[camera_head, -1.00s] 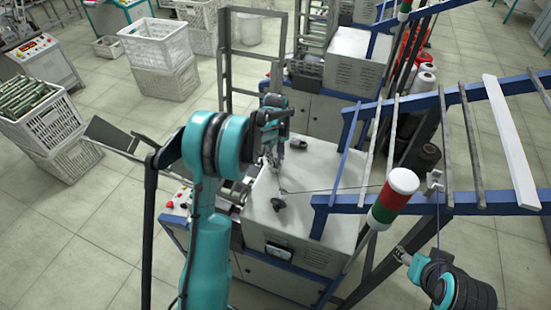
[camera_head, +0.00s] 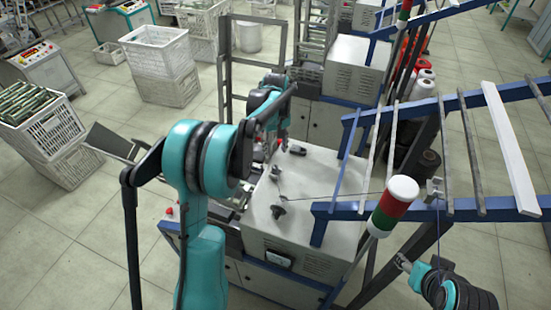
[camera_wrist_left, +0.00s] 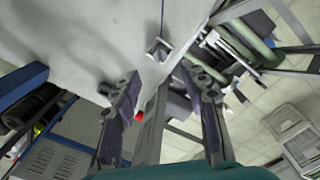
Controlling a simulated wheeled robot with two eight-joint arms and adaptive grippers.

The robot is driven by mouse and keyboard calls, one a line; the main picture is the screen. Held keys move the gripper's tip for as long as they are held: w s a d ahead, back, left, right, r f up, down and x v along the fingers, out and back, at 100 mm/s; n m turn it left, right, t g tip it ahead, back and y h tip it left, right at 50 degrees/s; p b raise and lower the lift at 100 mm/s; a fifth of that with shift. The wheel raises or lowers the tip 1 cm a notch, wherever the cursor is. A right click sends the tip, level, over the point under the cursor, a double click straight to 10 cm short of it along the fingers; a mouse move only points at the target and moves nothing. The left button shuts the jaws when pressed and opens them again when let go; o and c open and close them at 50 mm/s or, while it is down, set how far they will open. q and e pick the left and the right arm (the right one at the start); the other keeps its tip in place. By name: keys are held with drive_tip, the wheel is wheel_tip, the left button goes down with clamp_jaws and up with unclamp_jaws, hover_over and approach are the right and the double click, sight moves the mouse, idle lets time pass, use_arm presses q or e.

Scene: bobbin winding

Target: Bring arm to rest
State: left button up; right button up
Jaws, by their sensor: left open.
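My left arm, teal with black joints, reaches from the bottom of the head view over the winding machine (camera_head: 315,185). My left gripper (camera_head: 283,135) is small and partly hidden there, near the far left edge of the machine's pale top. In the left wrist view the left gripper (camera_wrist_left: 160,76) has its two dark fingers apart, with nothing held between them. A small metal piece (camera_wrist_left: 158,49) on the machine shows just beyond the fingertips. My right gripper (camera_head: 404,262) is at the lower right, beside the machine; its fingers are too small to read.
Dark guides (camera_head: 279,209) stand on the machine top, with a thread running right. A crate of bobbins (camera_head: 38,120) is at the left.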

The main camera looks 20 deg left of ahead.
use_arm(q)
wheel_tip(320, 180, up, 3)
drive_tip(key=shift+f, duration=0.1)
drive_tip(key=s+d+f+m+t+b, duration=0.2)
drive_tip(key=s+d+f+m+b, duration=0.1)
drive_tip(key=s, duration=0.5)
drive_tip(key=s+d+f+m+t+b, duration=0.2)
drive_tip(key=s+d+f+m+b, duration=0.1)
drive_tip(key=s+b, duration=0.4)
drive_tip(key=s+d+f+m+t+b, duration=0.3)
drive_tip(key=s+d+f+b, duration=0.2)
drive_tip(key=s, duration=0.5)
drive_tip(key=shift+s+d+f+m, duration=0.3)
drive_tip(key=shift+s+f, duration=0.05)
drive_tip(key=shift+f, duration=0.25)
